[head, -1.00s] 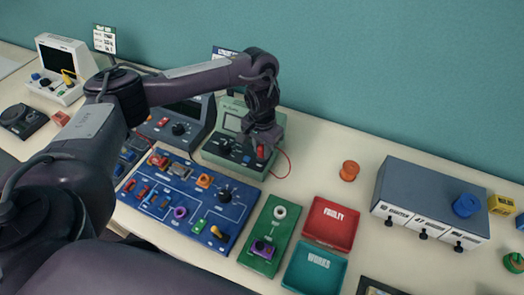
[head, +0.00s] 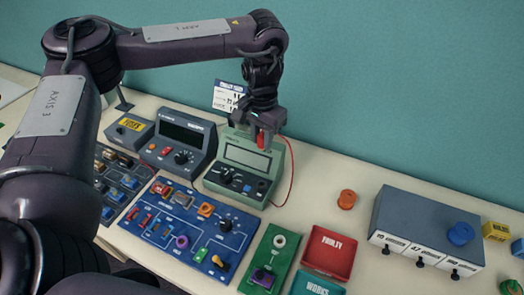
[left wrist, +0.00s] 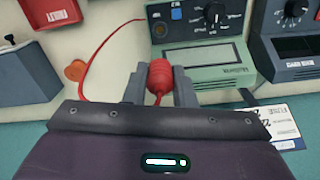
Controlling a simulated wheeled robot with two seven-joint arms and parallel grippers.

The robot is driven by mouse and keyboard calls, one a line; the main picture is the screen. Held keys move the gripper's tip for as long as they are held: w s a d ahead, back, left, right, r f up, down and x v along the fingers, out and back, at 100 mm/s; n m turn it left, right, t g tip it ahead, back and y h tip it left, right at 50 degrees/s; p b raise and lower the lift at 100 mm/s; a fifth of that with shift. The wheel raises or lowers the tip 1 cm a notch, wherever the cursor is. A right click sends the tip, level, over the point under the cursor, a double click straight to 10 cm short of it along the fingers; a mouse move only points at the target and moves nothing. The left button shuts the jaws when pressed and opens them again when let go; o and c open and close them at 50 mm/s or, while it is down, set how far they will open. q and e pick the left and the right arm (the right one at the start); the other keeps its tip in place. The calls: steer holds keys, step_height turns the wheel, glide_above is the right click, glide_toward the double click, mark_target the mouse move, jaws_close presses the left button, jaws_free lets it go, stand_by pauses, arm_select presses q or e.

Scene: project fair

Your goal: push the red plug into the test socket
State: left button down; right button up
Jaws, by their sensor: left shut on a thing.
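My left gripper (head: 265,146) is shut on the red plug (head: 261,138), held above the green meter (head: 262,160) near its upper right corner. In the left wrist view the ribbed red plug (left wrist: 159,76) sits between the two grey fingers. A thin red lead (head: 291,172) runs from the plug down beside the meter to its front. Which one is the test socket, I cannot tell. The plug is apart from them. My right gripper is out of view.
A green board (head: 266,263), a red FAULTY tray (head: 330,266) and an orange spool (head: 347,199) lie to the right. The table behind the spool is clear.

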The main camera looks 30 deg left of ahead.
arm_select(q)
step_height(320, 180, up, 2)
steer(key=shift+r, duration=0.1)
steer(key=shift+s+d, duration=0.1)
steer(key=shift+d, duration=0.05)
steer(key=s+d+f+b, duration=0.1)
steer(key=s+d+f, duration=0.3)
steer(key=f, duration=0.2)
steer(key=s+d+f+b, duration=0.1)
steer(key=s+d+f, duration=0.3)
steer(key=f, duration=0.2)
steer(key=s+d+f+b, duration=0.2)
steer(key=s+d+f, duration=0.2)
steer(key=f, duration=0.2)
steer(key=shift+s+f, duration=0.15)
steer(key=shift+f, duration=0.15)
steer(key=shift+f+b, duration=0.45)
steer(key=shift+f, duration=0.45)
steer(key=shift+p, duration=1.4)
stand_by(0.5)
steer(key=shift+f+b, duration=0.35)
steer(key=shift+f, duration=0.55)
stand_by(1.2)
